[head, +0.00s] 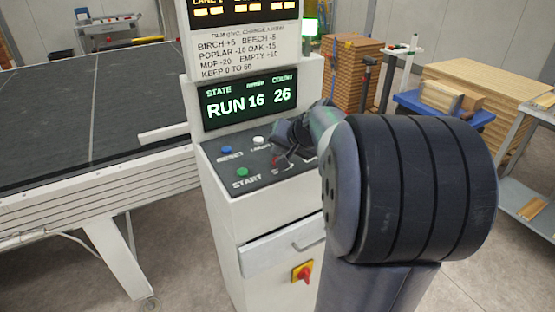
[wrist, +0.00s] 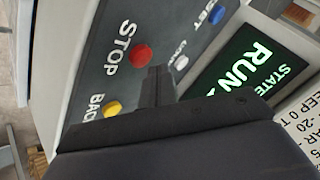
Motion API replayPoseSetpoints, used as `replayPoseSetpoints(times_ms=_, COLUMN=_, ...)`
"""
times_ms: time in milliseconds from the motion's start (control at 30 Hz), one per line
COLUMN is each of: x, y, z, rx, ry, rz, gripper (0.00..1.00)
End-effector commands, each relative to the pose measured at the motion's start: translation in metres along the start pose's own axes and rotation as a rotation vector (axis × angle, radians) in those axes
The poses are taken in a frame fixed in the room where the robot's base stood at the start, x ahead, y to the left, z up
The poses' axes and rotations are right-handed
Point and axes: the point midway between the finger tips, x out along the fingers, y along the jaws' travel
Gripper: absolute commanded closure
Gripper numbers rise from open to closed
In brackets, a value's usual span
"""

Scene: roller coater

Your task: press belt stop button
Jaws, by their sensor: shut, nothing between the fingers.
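The red STOP button (wrist: 141,56) shows in the wrist view on the dark sloped panel, with the word STOP beside it. My gripper (wrist: 158,80) is shut and empty, with its fingertips close beside the red button. I cannot tell whether they touch it. In the head view my gripper (head: 281,158) is over the right part of the control panel (head: 262,182), and my arm hides much of that side. The green START button (head: 243,171) shows at the panel's left. The display (head: 249,98) reads RUN, 16 and 26.
A blue button (head: 227,150) and a white button (head: 258,140) are on the panel, and a yellow button (wrist: 112,108) is near STOP. A red and yellow switch (head: 303,272) is on the cabinet front. The belt (head: 80,110) stands left; wood stacks (head: 480,95) stand right.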

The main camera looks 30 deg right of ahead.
Motion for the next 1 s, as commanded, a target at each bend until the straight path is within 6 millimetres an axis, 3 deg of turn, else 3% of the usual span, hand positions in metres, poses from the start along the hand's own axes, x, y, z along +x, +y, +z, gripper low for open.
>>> replayPoseSetpoints(times_ms=1000, x=0.0057, y=0.0042, z=0.0042, rx=0.000, ry=0.000, rz=0.000, gripper=1.00)
